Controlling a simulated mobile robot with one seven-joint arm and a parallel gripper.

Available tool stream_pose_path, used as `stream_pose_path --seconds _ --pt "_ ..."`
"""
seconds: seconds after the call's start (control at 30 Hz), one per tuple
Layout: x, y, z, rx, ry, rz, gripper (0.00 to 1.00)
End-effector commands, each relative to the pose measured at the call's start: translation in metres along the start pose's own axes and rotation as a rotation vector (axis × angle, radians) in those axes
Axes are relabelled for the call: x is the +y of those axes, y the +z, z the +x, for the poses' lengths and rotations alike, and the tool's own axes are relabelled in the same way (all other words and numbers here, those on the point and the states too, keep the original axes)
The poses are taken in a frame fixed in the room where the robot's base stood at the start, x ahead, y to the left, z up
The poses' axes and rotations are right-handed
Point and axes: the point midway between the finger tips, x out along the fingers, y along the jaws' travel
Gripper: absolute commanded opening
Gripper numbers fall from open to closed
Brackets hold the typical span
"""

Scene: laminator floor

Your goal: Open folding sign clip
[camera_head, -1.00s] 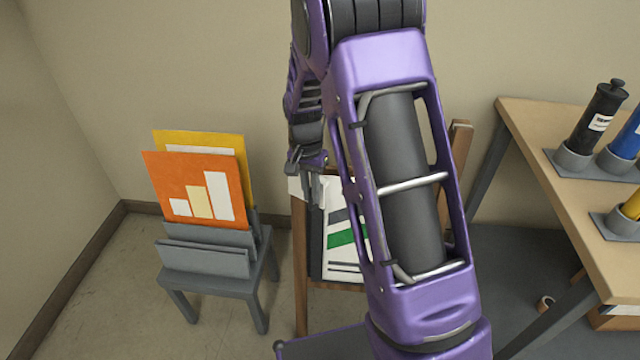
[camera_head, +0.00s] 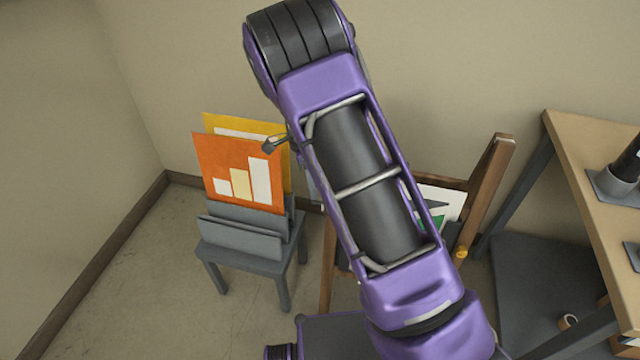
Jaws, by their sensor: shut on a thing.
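The folding sign (camera_head: 490,185) is a brown wooden easel-like frame in the middle right of the head view. A white sheet (camera_head: 450,195) with green and dark print shows on it. My purple arm crosses in front and hides most of the frame and sheet. I cannot make out the sign clip. A small part of my gripper (camera_head: 275,145) pokes out left of my arm, in front of the orange board's upper right edge in the picture. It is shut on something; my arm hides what. A yellow knob (camera_head: 461,253) sits at the frame's lower right.
A grey stand (camera_head: 250,255) holds an orange chart board (camera_head: 235,170) and a yellow board (camera_head: 245,125) at left. A wooden-topped table (camera_head: 590,190) with holders stands at right. A wall is behind; floor is clear at lower left.

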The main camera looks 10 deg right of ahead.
Motion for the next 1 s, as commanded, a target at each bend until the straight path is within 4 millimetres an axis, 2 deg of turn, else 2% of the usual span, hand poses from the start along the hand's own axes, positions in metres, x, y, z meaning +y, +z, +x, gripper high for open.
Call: stream_pose_path --seconds 0.1,0.93,0.97,1.0 --pt "-0.0043 0.0028 -0.0028 0.002 0.007 0.069 0.00" --pt "-0.0095 0.0055 -0.0024 0.001 0.003 0.061 0.00" --pt "-0.0095 0.0054 -0.0024 0.001 0.003 0.061 0.20" --pt "-0.0093 0.0055 -0.0024 0.002 0.003 0.061 0.27"
